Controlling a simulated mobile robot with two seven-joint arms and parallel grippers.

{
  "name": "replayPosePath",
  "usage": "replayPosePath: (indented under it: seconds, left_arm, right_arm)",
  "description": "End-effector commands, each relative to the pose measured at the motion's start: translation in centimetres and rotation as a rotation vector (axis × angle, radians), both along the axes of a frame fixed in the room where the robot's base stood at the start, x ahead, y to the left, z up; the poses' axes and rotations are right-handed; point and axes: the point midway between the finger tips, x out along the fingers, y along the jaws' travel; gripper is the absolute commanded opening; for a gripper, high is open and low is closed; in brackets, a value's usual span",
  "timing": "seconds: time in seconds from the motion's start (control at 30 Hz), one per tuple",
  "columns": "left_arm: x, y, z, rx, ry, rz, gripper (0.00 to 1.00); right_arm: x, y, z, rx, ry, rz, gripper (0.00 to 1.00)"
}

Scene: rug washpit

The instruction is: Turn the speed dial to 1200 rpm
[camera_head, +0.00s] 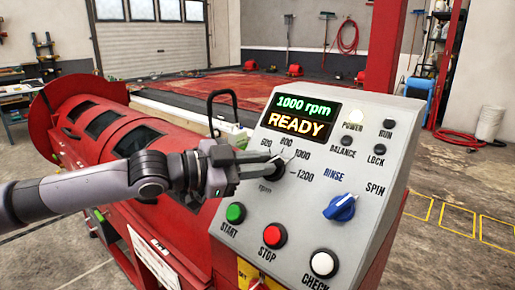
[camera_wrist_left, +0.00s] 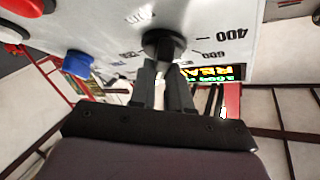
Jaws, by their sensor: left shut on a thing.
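The black speed dial (camera_head: 280,171) is on the sloped grey control panel (camera_head: 300,215), with 600, 800, 1000 and 1200 printed around it and "rpm" below. The display (camera_head: 299,115) reads "1000 rpm" in green and "READY" in orange. My left gripper (camera_head: 262,170) comes from the left, its fingers shut on the dial and hiding part of it. In the left wrist view the dial (camera_wrist_left: 163,43) sits at the fingertips (camera_wrist_left: 164,66), upside down to the panel lettering, with 400 and 600 legible. My right gripper is not in view.
A blue RINSE/SPIN knob (camera_head: 341,208) is right of the dial. Below are a green START button (camera_head: 235,212), a red STOP button (camera_head: 273,235) and a white CHECK button (camera_head: 323,264). The POWER lamp (camera_head: 352,127) glows. A red drum machine (camera_head: 125,145) stands behind my left arm.

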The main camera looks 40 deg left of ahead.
Motion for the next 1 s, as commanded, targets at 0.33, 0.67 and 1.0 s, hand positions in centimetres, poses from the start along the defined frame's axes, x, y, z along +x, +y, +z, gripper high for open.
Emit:
replayPosePath:
  seconds: [0.33, 0.67, 1.0]
  left_arm:
    - [0.1, 0.3, 0.2, 0.148, -0.008, -0.111, 0.0]
    - [0.2, 0.4, 0.3, 0.288, -0.022, -0.231, 0.0]
    - [0.3, 0.4, 0.5, 0.445, -0.035, -0.365, 0.0]
  right_arm:
    - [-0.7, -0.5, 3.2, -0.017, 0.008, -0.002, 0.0]
    - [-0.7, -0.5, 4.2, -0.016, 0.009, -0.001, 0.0]
    - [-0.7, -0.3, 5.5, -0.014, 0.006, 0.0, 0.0]
